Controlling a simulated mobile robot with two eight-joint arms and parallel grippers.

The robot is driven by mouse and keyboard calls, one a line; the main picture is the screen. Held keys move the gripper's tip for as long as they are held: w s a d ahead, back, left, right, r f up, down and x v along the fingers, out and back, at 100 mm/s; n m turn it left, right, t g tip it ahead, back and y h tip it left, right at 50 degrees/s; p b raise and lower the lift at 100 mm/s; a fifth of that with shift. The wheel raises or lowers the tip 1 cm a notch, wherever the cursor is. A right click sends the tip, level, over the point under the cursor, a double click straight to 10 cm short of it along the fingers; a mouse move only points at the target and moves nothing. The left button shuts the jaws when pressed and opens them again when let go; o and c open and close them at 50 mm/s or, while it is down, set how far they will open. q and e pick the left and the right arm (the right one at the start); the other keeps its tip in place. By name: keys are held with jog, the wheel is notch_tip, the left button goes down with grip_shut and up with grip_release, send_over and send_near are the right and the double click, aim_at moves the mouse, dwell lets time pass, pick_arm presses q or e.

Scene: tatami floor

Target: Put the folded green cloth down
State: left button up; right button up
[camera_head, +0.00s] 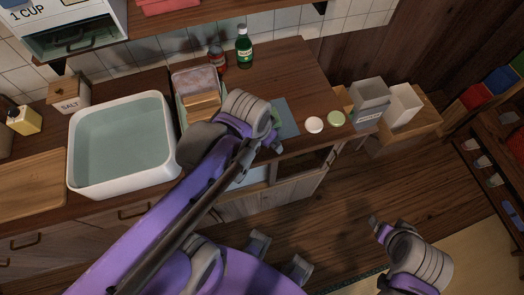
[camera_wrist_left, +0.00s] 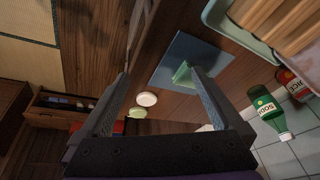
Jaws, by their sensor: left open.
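The folded green cloth (camera_wrist_left: 182,73) shows as a small peaked green piece over the blue mat (camera_wrist_left: 196,52) in the left wrist view. In the head view only a bit of the cloth (camera_head: 279,113) shows past my left gripper (camera_head: 274,137), with the blue mat (camera_head: 289,120) beside it. In the left wrist view my left gripper (camera_wrist_left: 160,77) is open, its two fingers wide apart. The cloth appears close by the right-hand finger; I cannot tell whether they touch. My right gripper (camera_head: 376,247) is over the floor, away from the counter, and its opening is unclear.
A white round item (camera_head: 314,125) and a pale green round item (camera_head: 336,119) lie right of the mat. A tray with wooden pieces (camera_head: 201,104), a sink basin (camera_head: 122,185), a green soda bottle (camera_head: 244,48) and a red bottle (camera_head: 217,58) stand nearby. Counter behind the mat is clear.

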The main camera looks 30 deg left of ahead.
pick_arm(q)
jog(key=s+f+n, duration=0.1)
jog(key=s, duration=0.1)
jog(key=s+d+f+n+t, duration=0.1)
jog(key=s+f, duration=0.1)
jog(key=shift+d+f, duration=0.1)
jog(key=shift+d, duration=0.05)
pick_arm(e)
jog(key=shift+w, duration=0.1)
pick_arm(q)
jog(key=shift+w, duration=0.15)
jog(key=shift+w+r+p, duration=0.2)
jog(key=shift+r+p, duration=0.3)
jog(key=shift+r, duration=0.2)
pick_arm(e)
jog(key=shift+w+r, duration=0.25)
jog(key=shift+r, duration=0.4)
pick_arm(q)
jog(key=shift+s, duration=0.1)
pick_arm(e)
jog(key=shift+s, duration=0.1)
